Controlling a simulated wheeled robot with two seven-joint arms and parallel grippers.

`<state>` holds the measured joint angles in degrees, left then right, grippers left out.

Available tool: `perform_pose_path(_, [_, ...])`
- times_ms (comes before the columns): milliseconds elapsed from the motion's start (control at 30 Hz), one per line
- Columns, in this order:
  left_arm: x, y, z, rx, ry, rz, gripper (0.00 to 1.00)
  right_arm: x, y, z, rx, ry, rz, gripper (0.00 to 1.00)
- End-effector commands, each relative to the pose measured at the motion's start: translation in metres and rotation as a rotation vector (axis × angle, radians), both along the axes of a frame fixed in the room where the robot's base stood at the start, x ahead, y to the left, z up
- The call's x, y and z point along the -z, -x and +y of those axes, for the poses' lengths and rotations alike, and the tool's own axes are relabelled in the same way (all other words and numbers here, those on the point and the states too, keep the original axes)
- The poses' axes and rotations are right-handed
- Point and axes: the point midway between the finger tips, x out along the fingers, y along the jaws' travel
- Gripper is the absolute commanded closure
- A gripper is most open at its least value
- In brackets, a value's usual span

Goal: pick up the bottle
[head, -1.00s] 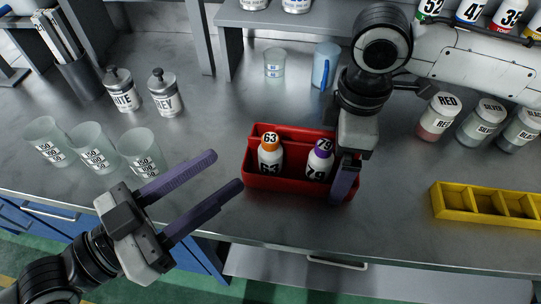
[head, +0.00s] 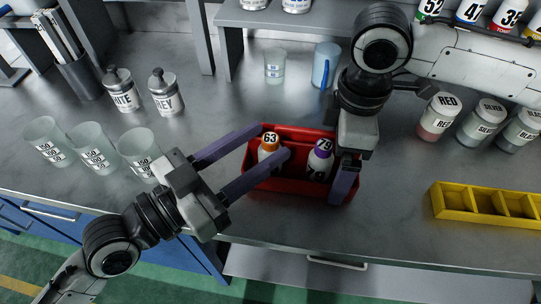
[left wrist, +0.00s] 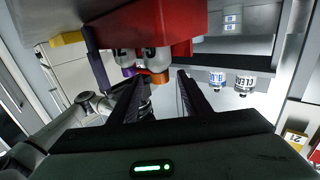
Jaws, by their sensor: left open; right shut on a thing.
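A white bottle with an orange cap marked 63 (head: 267,148) stands in the red caddy (head: 292,187). A second white bottle with a purple cap marked 79 (head: 319,160) stands to its right in the same caddy. My left gripper (head: 272,141) is open, its fingers reaching over the caddy's left end on either side of bottle 63, whose lower part is partly hidden by the near finger. In the left wrist view the orange cap (left wrist: 160,77) shows between the fingers, with the purple cap (left wrist: 129,72) beside it. My right gripper (head: 345,177) is shut on the caddy's right end.
Several clear measuring cups (head: 92,150) stand left of my left gripper. White-labelled tins (head: 163,92) stand behind them. A blue cup (head: 325,66) is behind the caddy. A yellow divided tray (head: 485,204) lies right, with bare counter between.

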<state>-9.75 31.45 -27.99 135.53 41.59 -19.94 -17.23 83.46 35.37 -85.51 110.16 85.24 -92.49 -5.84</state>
Motion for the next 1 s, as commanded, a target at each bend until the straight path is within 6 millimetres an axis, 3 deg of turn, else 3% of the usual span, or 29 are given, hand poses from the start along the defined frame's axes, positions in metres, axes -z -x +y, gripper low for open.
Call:
perform_pose_path(200, [-0.002, -0.017, -0.018, 0.000, 0.002, -0.001, 0.57, -0.001, 0.000, 0.000, 0.000, -0.002, -0.002, 0.33])
perform_pose_path(467, [-0.001, -0.018, -0.020, 0.000, -0.001, 0.001, 0.57, -0.001, 0.000, 0.000, 0.000, -0.002, -0.002, 0.33])
perform_pose_path(733, [-0.001, -0.018, -0.020, 0.001, 0.000, 0.001, 0.99, -0.001, 0.000, 0.001, 0.000, -0.002, -0.002, 0.33])
perform_pose_path(1000, [-0.002, -0.017, -0.021, 0.003, 0.002, 0.001, 1.00, -0.001, -0.001, 0.001, 0.002, -0.003, -0.002, 0.33])
